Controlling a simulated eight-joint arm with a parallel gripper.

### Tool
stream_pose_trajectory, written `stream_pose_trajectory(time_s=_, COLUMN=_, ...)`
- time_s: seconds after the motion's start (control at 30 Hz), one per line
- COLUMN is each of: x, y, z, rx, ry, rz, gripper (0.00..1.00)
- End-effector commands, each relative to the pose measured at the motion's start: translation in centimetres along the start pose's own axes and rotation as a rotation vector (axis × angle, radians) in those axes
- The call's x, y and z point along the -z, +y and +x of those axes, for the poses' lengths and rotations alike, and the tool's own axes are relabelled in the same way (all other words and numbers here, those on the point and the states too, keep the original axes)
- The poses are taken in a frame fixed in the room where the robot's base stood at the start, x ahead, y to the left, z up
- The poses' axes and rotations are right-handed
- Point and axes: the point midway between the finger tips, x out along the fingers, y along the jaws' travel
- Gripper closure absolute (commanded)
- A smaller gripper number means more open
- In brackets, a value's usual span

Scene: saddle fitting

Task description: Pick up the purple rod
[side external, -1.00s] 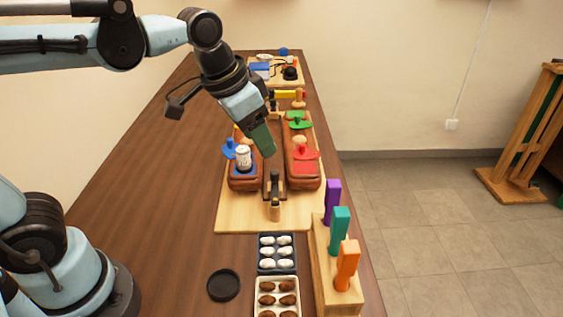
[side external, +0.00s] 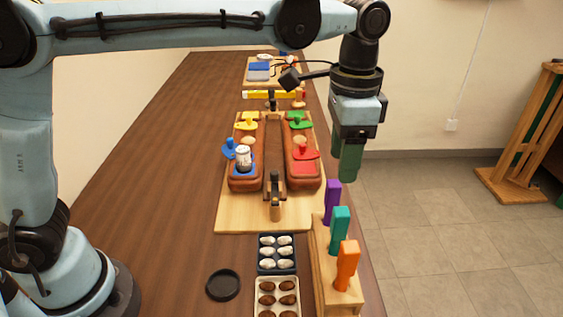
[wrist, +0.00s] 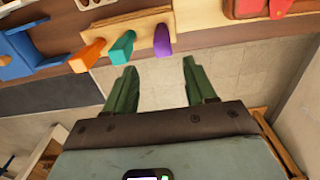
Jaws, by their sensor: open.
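The purple rod (side external: 332,201) stands upright in the far end of a wooden holder (side external: 321,262) at the table's right edge. A teal rod (side external: 340,230) and an orange rod (side external: 347,264) stand nearer in the same holder. My gripper (side external: 348,178) points down, empty, above and slightly right of the purple rod in the side view. In the wrist view its green fingers (wrist: 158,75) are spread apart. The purple rod (wrist: 164,40) shows beyond the fingertips there, between their lines and apart from them.
A wooden board (side external: 230,217) with two brown trays of coloured knobbed pieces lies left of the holder. An egg tray (side external: 277,254), a second tray of brown items (side external: 277,299) and a black round dish (side external: 223,285) are nearby. Floor lies right of the table edge.

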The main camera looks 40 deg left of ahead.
Motion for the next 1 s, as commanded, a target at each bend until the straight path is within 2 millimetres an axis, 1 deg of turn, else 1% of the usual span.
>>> stream_pose_trajectory(time_s=0.03, x=0.0, y=0.0, z=0.9, rx=0.0, ry=0.0, rz=-0.001, gripper=0.45)
stream_pose_trajectory(time_s=0.2, x=0.0, y=-0.1, z=3.0, rx=0.0, ry=0.001, rz=-0.001, gripper=0.45)
stream_pose_trajectory(time_s=0.47, x=-0.1, y=-0.2, z=4.4, rx=0.0, ry=0.001, rz=-0.002, gripper=0.45)
stream_pose_trajectory(time_s=0.7, x=-0.8, y=-0.6, z=7.3, rx=0.0, ry=0.001, rz=-0.003, gripper=0.45)
stream_pose_trajectory(time_s=0.8, x=-0.8, y=-0.6, z=8.4, rx=0.0, ry=0.002, rz=-0.002, gripper=0.45)
stream_pose_trajectory(time_s=0.9, x=-0.8, y=-0.6, z=9.0, rx=0.0, ry=0.002, rz=-0.002, gripper=0.45)
stream_pose_trajectory(time_s=1.0, x=-0.8, y=-0.5, z=9.2, rx=0.0, ry=0.002, rz=-0.002, gripper=0.45)
